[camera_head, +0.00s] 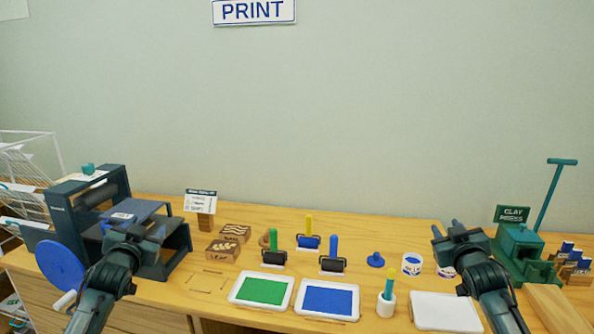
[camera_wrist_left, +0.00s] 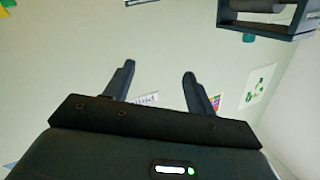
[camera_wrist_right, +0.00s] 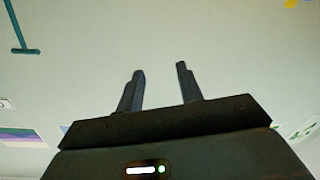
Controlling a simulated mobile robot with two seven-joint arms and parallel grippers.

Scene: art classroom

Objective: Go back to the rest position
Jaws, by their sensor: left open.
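My left gripper (camera_head: 132,228) is in front of the dark printing press at the left of the head view. In the left wrist view its two fingers (camera_wrist_left: 159,70) stand apart with nothing between them. My right gripper (camera_head: 446,228) is above the right part of the table, left of the green clay press. In the right wrist view its fingers (camera_wrist_right: 160,68) are apart and empty, with only pale wall behind them. Both arms come up from the bottom edge of the head view, and both grippers appear raised above the tabletop.
The printing press (camera_head: 150,213) with a blue wheel (camera_head: 60,265) stands close by my left arm. The clay press (camera_head: 520,250) has a tall handle (camera_head: 553,195). Between the arms lie a green ink tray (camera_head: 232,297), a blue ink tray (camera_head: 300,305), several rollers and a white board (camera_head: 445,312).

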